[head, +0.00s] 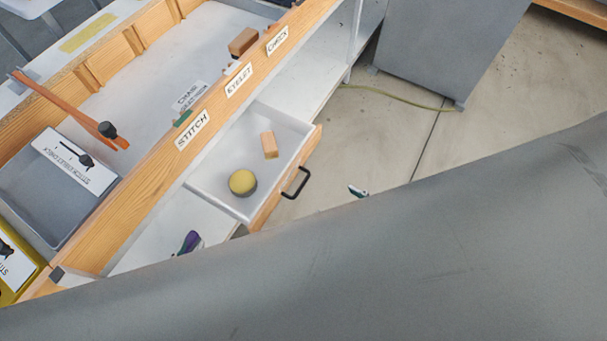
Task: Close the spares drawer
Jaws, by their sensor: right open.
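The spares drawer (218,181) is pulled out from under the front of the workbench, in the middle of the head view. It has a white inside, a wooden front (266,209) and a black bar handle (297,183) on that front. A round yellow-topped item (242,182) and a small tan block (269,145) lie inside it, apart from each other. I see neither of my grippers in this view, and nothing I can make out touches the handle. The drawer front's lower end is close to a large grey surface.
The large grey surface (330,270) fills the bottom and lower right and hides what is behind it. A shoe-like item (188,242) is below left of the drawer; a small dark-and-white item (357,190) shows right of the handle. A grey cabinet (445,45) stands beyond.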

